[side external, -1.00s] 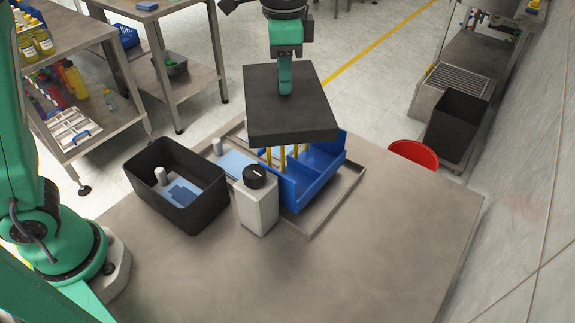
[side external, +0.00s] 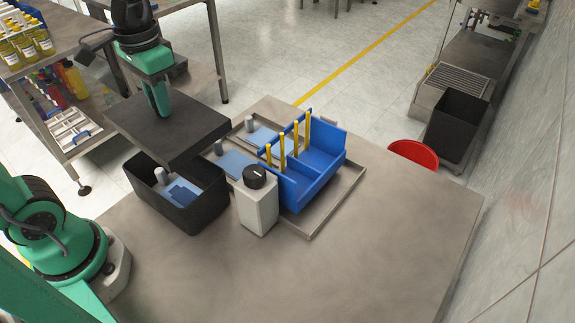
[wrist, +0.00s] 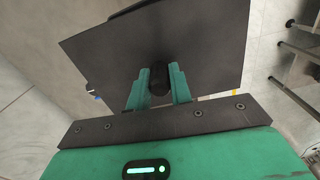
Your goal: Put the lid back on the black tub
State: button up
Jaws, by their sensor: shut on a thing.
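The black tub (side external: 191,217) stands open on the table at the left, with a grey peg and blue pieces inside. My gripper (side external: 162,112) is shut on the knob of the flat black lid (side external: 185,137), and it holds the lid in the air. In the side view the lid overlaps the back part of the tub and hides its far rim. The lid is tilted a little and apart from the tub. In the wrist view my gripper (wrist: 158,88) has its two green fingers on either side of the dark knob (wrist: 159,78), above the lid (wrist: 205,55).
A grey box with a black dial (side external: 257,205) stands just right of the tub. A blue bin (side external: 315,170) with yellow posts sits in a metal tray (side external: 335,205). A red round thing (side external: 413,154) is at the table's far edge. The table's front right is clear.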

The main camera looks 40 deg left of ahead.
aim_at(153, 118)
jog(key=shift+s+a+f+n, duration=0.2)
jog(key=shift+s+a, duration=0.05)
jog(key=shift+s, duration=0.2)
jog(key=shift+s+a+f+n, duration=0.2)
jog(key=shift+s, duration=0.25)
notch_tip(153, 118, down, 4)
jog(key=shift+f, duration=0.5)
jog(key=shift+f, duration=0.15)
jog(key=shift+f, duration=1.85)
jog(key=shift+f, duration=1.65)
dwell(1.2)
jog(key=o, duration=1.5)
